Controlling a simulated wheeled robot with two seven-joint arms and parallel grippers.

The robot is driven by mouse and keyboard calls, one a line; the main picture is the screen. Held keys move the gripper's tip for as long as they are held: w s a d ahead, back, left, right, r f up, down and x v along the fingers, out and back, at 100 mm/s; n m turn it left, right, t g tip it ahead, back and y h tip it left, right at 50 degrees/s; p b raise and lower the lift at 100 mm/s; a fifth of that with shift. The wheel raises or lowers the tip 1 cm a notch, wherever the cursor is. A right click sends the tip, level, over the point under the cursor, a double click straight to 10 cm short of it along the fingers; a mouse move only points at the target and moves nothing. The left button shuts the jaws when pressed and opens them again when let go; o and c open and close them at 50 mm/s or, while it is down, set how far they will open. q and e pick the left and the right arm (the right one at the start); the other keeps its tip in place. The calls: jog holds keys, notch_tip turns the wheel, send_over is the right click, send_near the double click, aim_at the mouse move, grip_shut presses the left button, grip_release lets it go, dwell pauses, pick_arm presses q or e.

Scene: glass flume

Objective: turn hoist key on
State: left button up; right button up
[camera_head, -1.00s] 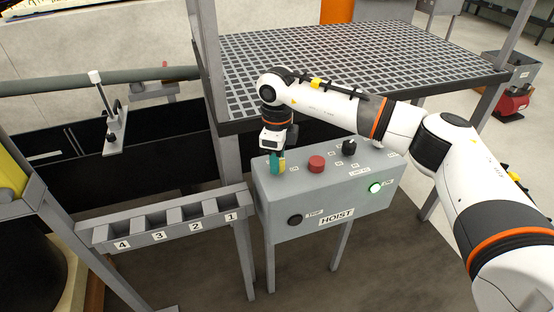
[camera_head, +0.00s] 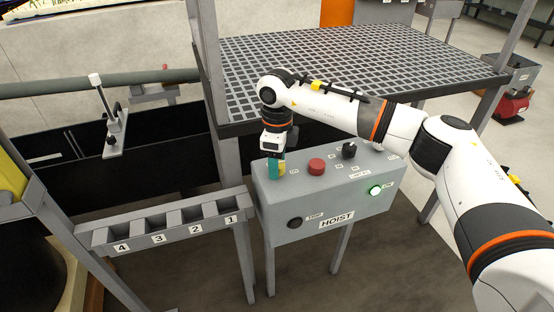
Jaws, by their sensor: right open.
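The grey hoist box (camera_head: 330,205) stands on legs in the middle and bears a HOIST label. Whether the fingers touch anything cannot be told. A red button (camera_head: 317,166) and a black knob (camera_head: 349,149) sit to its right on the top. A green lamp (camera_head: 375,190) glows on the front. My left gripper is out of view.
A grey rack (camera_head: 170,222) with slots numbered 1 to 4 adjoins the box on the left. A grated platform (camera_head: 350,65) lies behind the box. A grey post (camera_head: 208,85) rises close to the left of my right forearm. A black round control (camera_head: 295,222) is on the box front.

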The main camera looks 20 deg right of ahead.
notch_tip(320, 180, up, 12)
jog(key=shift+b, duration=0.3)
